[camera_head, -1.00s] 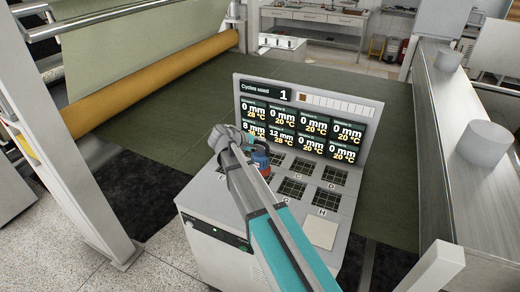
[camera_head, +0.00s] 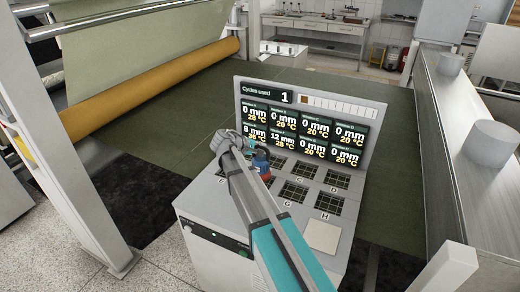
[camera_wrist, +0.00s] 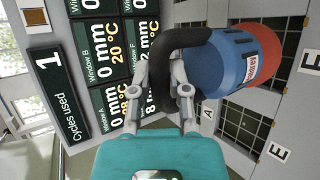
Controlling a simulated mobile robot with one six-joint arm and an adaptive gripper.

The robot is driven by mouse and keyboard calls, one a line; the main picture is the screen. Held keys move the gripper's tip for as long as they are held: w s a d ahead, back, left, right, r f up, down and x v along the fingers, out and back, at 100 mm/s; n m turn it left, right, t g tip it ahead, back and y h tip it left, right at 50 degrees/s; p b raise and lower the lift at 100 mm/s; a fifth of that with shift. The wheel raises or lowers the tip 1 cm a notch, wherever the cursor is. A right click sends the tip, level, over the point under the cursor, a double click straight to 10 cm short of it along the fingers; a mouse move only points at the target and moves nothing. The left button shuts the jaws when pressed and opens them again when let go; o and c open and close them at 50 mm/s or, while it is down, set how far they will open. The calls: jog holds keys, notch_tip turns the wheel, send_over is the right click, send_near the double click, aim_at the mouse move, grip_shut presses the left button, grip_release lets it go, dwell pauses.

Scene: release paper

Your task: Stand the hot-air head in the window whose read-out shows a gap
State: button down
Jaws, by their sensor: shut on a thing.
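The hot-air head is a blue cylinder with a red end and a black curved handle (camera_wrist: 215,65). My gripper (camera_wrist: 163,82) is shut on its handle, and the head lies on its side in the wrist view. In the head view the hot-air head (camera_head: 262,168) is over the left part of the console, partly behind my arm. The display panel (camera_head: 376,113) shows 8 mm at 36 °C at lower left and 12 mm at 28 °C beside it; the other read-outs show 0 mm. Window E (camera_wrist: 243,122) is a dark grid between labels A and E. Whether the head touches the console cannot be told.
Several grid windows, such as the one by label H (camera_head: 329,205), cover the sloping console top. A blank pale plate (camera_head: 322,236) is at its front right. The upright display panel rises behind the windows. A metal rail (camera_head: 440,110) stands to the right.

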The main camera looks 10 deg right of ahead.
jog(key=shift+w+d+f+b, duration=0.1)
jog(key=shift+w+f+b, duration=0.35)
jog(key=shift+f+b, duration=1.5)
jog(key=shift+b, duration=0.05)
jog(key=shift+f, duration=0.15)
jog(key=c, duration=0.6)
grip_release()
jog(key=shift+s, duration=0.1)
jog(key=shift+s+a+r+p, duration=0.15)
jog(key=shift+a+r+p, duration=0.15)
jog(key=shift+r, duration=0.1)
jog(key=p+v, duration=0.5)
jog(key=v, duration=0.6)
jog(key=shift+p, duration=0.3)
jog(key=shift+s, duration=0.1)
